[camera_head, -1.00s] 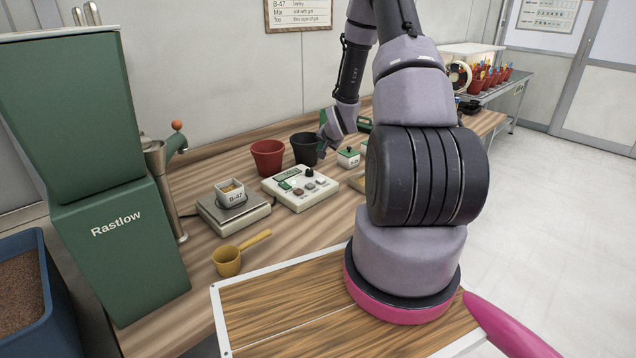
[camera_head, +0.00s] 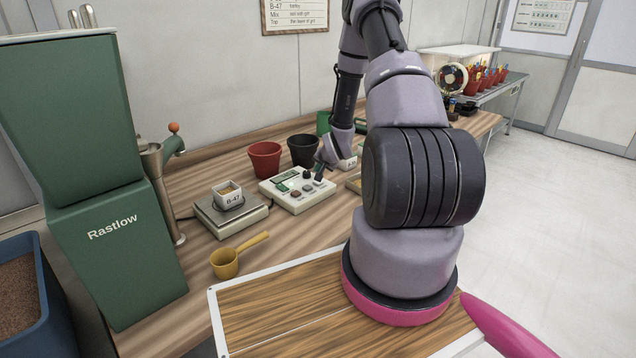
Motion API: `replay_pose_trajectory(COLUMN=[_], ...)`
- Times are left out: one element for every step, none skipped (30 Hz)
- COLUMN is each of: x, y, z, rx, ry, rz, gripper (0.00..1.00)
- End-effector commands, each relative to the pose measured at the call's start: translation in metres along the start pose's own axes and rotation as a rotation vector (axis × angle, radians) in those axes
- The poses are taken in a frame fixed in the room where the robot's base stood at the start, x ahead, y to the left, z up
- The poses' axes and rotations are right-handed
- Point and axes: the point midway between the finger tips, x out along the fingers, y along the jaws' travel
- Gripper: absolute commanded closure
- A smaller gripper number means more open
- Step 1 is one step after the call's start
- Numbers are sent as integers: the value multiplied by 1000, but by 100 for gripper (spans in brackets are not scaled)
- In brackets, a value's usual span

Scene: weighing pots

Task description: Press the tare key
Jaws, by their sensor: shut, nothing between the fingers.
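The white control box (camera_head: 297,194) lies on the wooden bench, with a display, a green part, a reddish key, several pale keys and a dark knob on top. The key labels are too small to read, so I cannot tell which is the tare key. My gripper (camera_head: 319,176) is shut and empty, pointing down at the right part of the box. I cannot tell whether its tips touch the box.
A red pot (camera_head: 265,158) and a black pot (camera_head: 303,150) stand behind the box. A yellow scoop (camera_head: 226,264) lies in front of the scale. A green Rastlow hopper (camera_head: 115,230) stands at left. A small white container (camera_head: 348,162) is partly hidden behind my gripper.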

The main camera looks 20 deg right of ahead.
Motion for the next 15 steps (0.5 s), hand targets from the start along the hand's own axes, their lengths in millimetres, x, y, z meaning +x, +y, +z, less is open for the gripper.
replay_pose_trajectory(x=[4,6,8,9,10,11,12,12,13,13,13,13,13,13,13], y=[3,5,6,7,7,8,9,9,9,10,10,10,10,10,10], z=[3,4,6,6,7,8,9,9,9,9,9,9,9,9,9], rx=[1,1,0,0,0,0,-1,-1,-1,-1,-1,-1,-1,-1,-1], ry=[-1,-1,-1,0,0,0,0,0,0,0,0,0,0,0,0], rz=[1,1,0,0,0,0,0,0,0,0,0,0,0,0,0], gripper=[100,100,100,100,100,100,100,100,100,100,100,100,100,100,100])
